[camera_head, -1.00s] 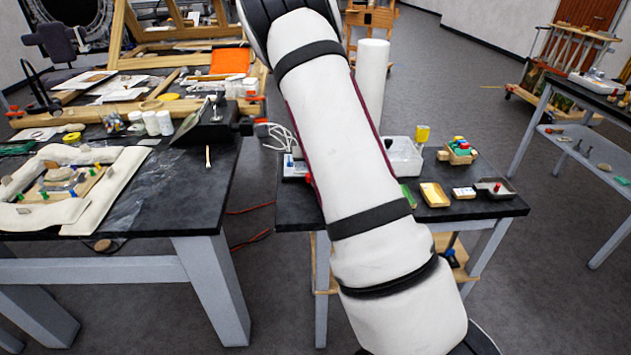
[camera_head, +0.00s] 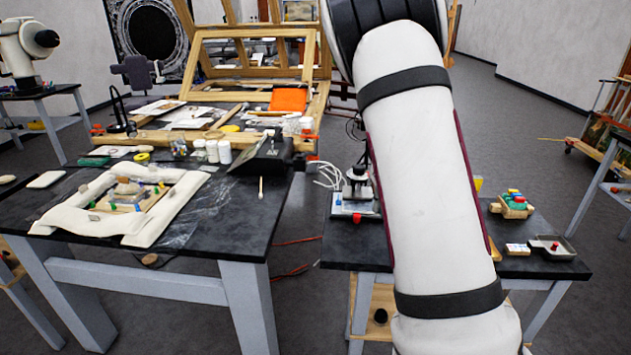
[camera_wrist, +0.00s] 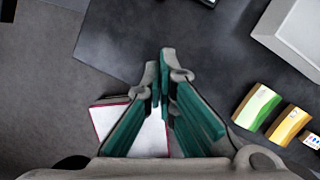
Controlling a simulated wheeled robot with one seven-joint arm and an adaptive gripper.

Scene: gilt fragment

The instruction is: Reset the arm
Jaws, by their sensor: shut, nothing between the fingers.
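My gripper (camera_wrist: 164,62) shows in the wrist view, with its green-padded fingers close together and nothing between them. It is over the edge of a dark tabletop (camera_wrist: 195,45), and its height above that top is hard to judge. In the head view my white arm rises from the bottom, in front of the small black table (camera_head: 545,268), and hides part of it. I cannot surely make out my gripper in that view.
In the wrist view a white container (camera_wrist: 296,35), a green-topped block (camera_wrist: 258,106) and a yellow-topped block (camera_wrist: 288,126) stand at the right. In the head view a large worktable (camera_head: 225,215) with a padded frame (camera_head: 165,220) is at the left. Open floor lies at the right.

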